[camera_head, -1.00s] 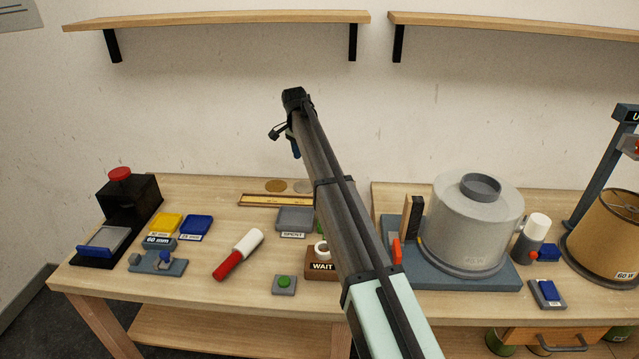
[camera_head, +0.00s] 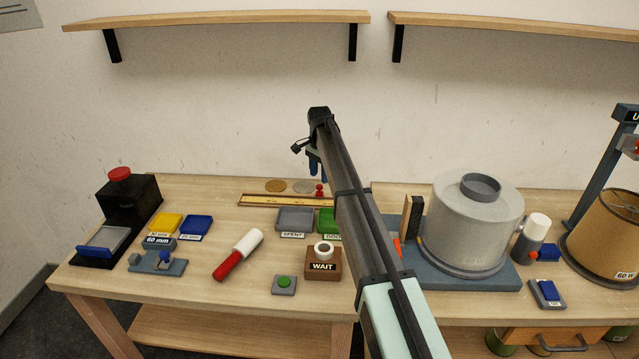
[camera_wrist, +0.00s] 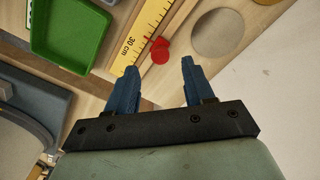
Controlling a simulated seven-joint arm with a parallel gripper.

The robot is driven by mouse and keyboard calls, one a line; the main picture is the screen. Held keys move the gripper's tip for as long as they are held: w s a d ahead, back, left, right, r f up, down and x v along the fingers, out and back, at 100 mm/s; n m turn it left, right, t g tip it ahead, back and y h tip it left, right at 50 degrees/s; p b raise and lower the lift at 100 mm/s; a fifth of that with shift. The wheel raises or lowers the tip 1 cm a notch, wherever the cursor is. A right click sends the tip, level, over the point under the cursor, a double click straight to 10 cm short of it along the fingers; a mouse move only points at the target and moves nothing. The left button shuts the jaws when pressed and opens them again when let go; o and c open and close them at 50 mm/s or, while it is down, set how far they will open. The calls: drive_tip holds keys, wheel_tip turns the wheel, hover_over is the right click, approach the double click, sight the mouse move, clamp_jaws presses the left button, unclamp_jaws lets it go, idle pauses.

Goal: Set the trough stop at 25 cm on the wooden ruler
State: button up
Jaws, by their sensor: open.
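The wooden ruler (camera_head: 270,200) lies along the back of the bench, in a wooden trough. In the wrist view the yellow ruler (camera_wrist: 133,47) shows the mark "30 cm". The red trough stop (camera_head: 319,190) stands near the ruler's right end. In the wrist view the red stop (camera_wrist: 159,51) sits at the ruler's edge, near the 30 cm mark. My gripper (camera_head: 317,172) is above the back of the bench near the stop. In the wrist view my gripper's blue fingers (camera_wrist: 156,78) are apart, with nothing between them, and the stop lies just beyond their tips.
A grey SPENT tray (camera_head: 295,219) and a green tray (camera_head: 328,216) lie in front of the ruler. A WAIT block (camera_head: 322,264) and a large grey drum (camera_head: 472,225) stand nearer and to the right.

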sight(320, 186)
drive_tip(key=shift+f, duration=2.1)
drive_tip(key=shift+c, duration=0.2)
clamp_jaws()
